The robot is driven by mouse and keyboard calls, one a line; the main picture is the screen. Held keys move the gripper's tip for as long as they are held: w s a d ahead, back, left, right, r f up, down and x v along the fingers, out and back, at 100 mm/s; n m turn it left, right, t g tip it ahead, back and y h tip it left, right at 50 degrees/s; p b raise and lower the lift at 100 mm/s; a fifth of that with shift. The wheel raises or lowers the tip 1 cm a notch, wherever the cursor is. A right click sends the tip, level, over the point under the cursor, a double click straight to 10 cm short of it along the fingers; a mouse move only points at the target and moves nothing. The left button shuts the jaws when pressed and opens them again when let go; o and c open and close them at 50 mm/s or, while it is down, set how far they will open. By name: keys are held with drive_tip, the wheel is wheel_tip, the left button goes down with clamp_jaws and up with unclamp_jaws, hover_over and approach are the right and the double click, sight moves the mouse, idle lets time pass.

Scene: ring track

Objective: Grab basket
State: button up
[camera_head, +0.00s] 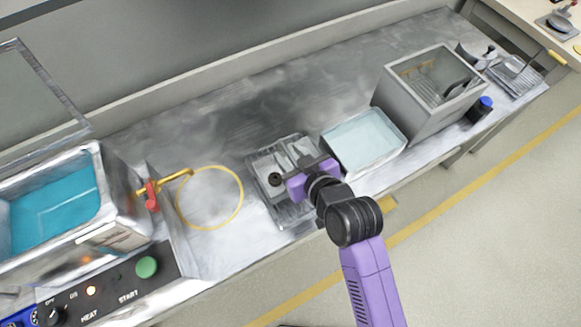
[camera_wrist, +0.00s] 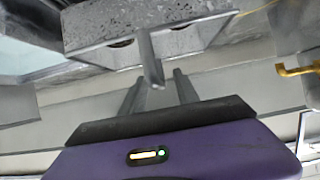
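The basket (camera_head: 254,172) is a grey wire tray on the metal counter, left of the water-filled tub. Grey metal parts with a round dark hole lie in it. My gripper (camera_head: 312,168) is over its right part in the head view, and my arm covers some of it. In the wrist view my two fingers (camera_wrist: 158,78) are apart. A thin grey upright piece (camera_wrist: 149,58) comes down between the fingertips from a speckled grey part (camera_wrist: 150,28), with gaps at its sides. I cannot tell whether this piece belongs to the basket.
A tub of pale water (camera_head: 364,140) and a grey box (camera_head: 425,95) stand to the right. A yellow ring (camera_head: 240,205), a blue bath (camera_head: 60,210) and a control panel (camera_head: 105,290) are to the left. A second wire basket (camera_head: 518,78) lies far right.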

clamp_jaws()
idle(0.3)
drive_tip(key=shift+r, duration=0.1)
idle(0.9)
